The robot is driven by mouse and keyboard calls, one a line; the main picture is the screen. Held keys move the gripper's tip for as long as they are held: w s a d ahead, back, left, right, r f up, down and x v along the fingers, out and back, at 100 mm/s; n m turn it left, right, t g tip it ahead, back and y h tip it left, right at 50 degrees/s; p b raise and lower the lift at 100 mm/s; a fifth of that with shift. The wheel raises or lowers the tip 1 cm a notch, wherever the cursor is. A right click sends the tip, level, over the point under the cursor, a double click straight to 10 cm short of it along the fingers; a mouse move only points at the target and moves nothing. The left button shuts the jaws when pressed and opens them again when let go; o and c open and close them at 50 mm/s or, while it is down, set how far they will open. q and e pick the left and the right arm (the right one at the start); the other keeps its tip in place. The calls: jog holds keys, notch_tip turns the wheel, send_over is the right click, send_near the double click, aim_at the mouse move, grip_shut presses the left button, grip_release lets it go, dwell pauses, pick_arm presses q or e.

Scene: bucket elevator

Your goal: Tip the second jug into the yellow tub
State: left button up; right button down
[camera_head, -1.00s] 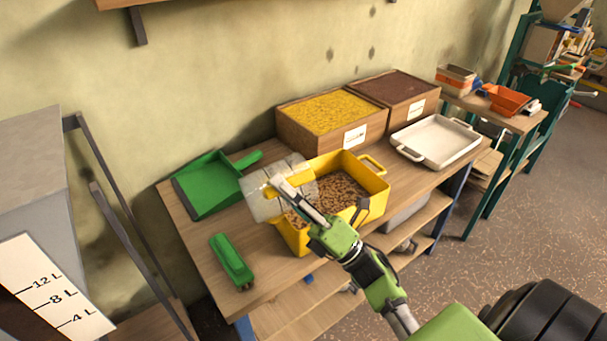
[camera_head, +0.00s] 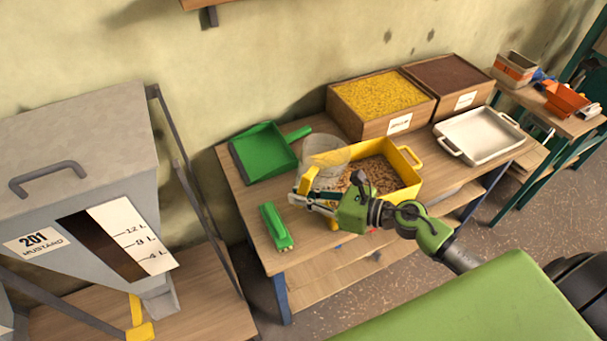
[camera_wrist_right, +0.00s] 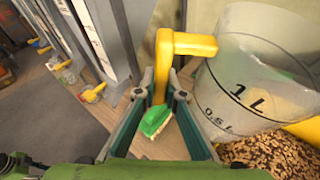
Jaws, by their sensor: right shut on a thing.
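The clear jug (camera_head: 322,152) has a yellow handle (camera_head: 310,182) and stands roughly upright at the left end of the yellow tub (camera_head: 407,168). My right gripper (camera_head: 303,193) is shut on the jug's handle. The wrist view shows the fingers (camera_wrist_right: 163,95) around the handle (camera_wrist_right: 161,65), and 1 L and 0.5 L marks on the jug (camera_wrist_right: 255,95). I see no grain through its wall there. The tub holds brown pellets (camera_head: 372,174), also in the wrist view (camera_wrist_right: 270,152). The jug's underside is hidden. My left gripper is not in view.
A green dustpan (camera_head: 265,152) and green brush (camera_head: 275,225) lie left of the tub. Boxes of yellow grain (camera_head: 380,97) and brown grain (camera_head: 447,72) stand behind, with a white tray (camera_head: 480,135) to the right. A grey hopper (camera_head: 90,140) stands at far left.

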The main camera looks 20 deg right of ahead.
jog(key=f+p, duration=0.1)
jog(key=n+h+p, duration=0.1)
jog(key=p, duration=0.1)
jog(key=shift+d+f+g+h+p, duration=0.25)
jog(key=shift+f+g+h+p, duration=0.05)
jog(key=shift+f+g, duration=0.1)
jog(key=shift+f, duration=0.4)
jog(key=shift+r+p, duration=0.4)
jog(key=shift+r, duration=1.55)
